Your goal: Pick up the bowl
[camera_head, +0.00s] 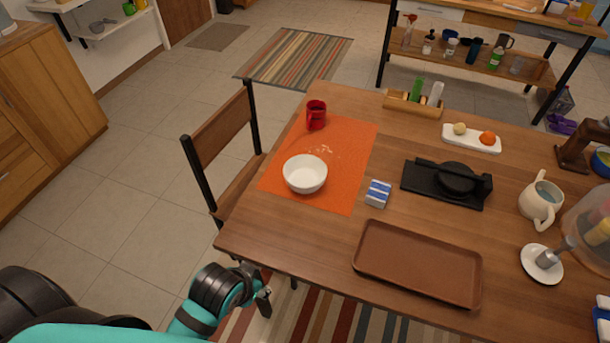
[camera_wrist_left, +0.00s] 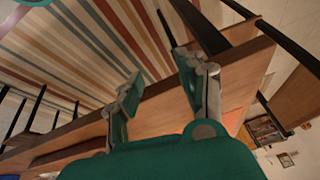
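A white bowl (camera_head: 305,174) stands upright on an orange placemat (camera_head: 345,160) near the left end of the wooden table. Some crumbs lie on the mat just behind the bowl. My left gripper (camera_head: 262,290) is below and in front of the bowl, off the table's front left edge, with nothing in it. In the left wrist view the left gripper (camera_wrist_left: 158,95) has its two fingers spread apart, with the table edge and striped rug beyond. The bowl cannot be made out in that view. My right gripper is not in view.
A red mug (camera_head: 316,115) stands at the mat's back corner. A blue and white packet (camera_head: 378,193) lies right of the mat, and a brown tray (camera_head: 418,263) lies along the front edge. A chair (camera_head: 222,140) stands against the table's left side.

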